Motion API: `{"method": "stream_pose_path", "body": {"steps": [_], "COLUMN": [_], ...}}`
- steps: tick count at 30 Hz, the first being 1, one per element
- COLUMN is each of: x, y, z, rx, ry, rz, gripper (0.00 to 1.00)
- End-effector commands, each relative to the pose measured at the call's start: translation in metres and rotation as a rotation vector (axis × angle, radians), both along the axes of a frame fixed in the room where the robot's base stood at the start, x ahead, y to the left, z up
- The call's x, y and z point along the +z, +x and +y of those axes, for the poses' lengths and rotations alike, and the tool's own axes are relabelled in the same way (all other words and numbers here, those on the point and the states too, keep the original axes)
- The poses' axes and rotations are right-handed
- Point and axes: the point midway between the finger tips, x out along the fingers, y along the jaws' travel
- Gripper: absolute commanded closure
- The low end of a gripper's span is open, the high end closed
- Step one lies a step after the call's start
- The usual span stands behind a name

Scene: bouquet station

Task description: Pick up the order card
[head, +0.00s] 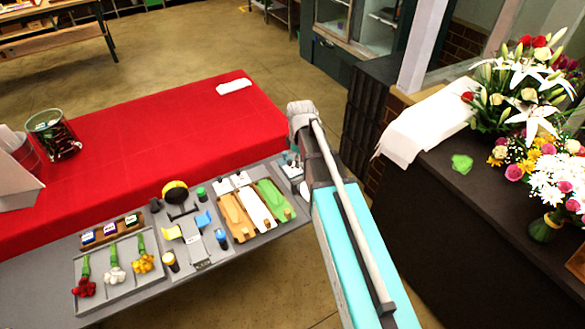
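I cannot single out the order card for certain. A small pale piece with dark marks (198,265) lies at the front edge of the grey work board, below the blue-and-grey holder, and may be a card. A white folded item (234,86) lies on the far right part of the red cloth. My arm reaches up through the middle of the head view, right of the board. My gripper cannot be made out; the arm's far end hides the area around it.
The grey board (236,262) holds three long coloured pieces (258,207), small bottles and a flower tray (121,298). A red-covered table (130,135) lies behind, with a glass container (56,136). A dark counter (450,225) at right carries white paper (425,122) and bouquets (550,180).

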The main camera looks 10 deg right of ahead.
Motion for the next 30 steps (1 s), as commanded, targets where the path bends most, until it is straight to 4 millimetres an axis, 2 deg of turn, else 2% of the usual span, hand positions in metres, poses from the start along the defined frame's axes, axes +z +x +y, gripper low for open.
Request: {"method": "stream_pose_path", "body": {"steps": [1,3,15,21,30], "x": [-0.002,-0.002,-0.007,-0.008,-0.008], "y": [0.019,0.036,0.124,0.146,0.150], "z": [-0.001,-0.001,-0.006,-0.007,-0.008], "rx": [0.071,0.177,0.749,0.910,0.957], "ry": [0.000,0.000,0.001,0.001,0.001], "rz": [0.000,0.000,0.000,0.000,0.000], "gripper": [0.69,0.69,0.69,0.69,0.69]}}
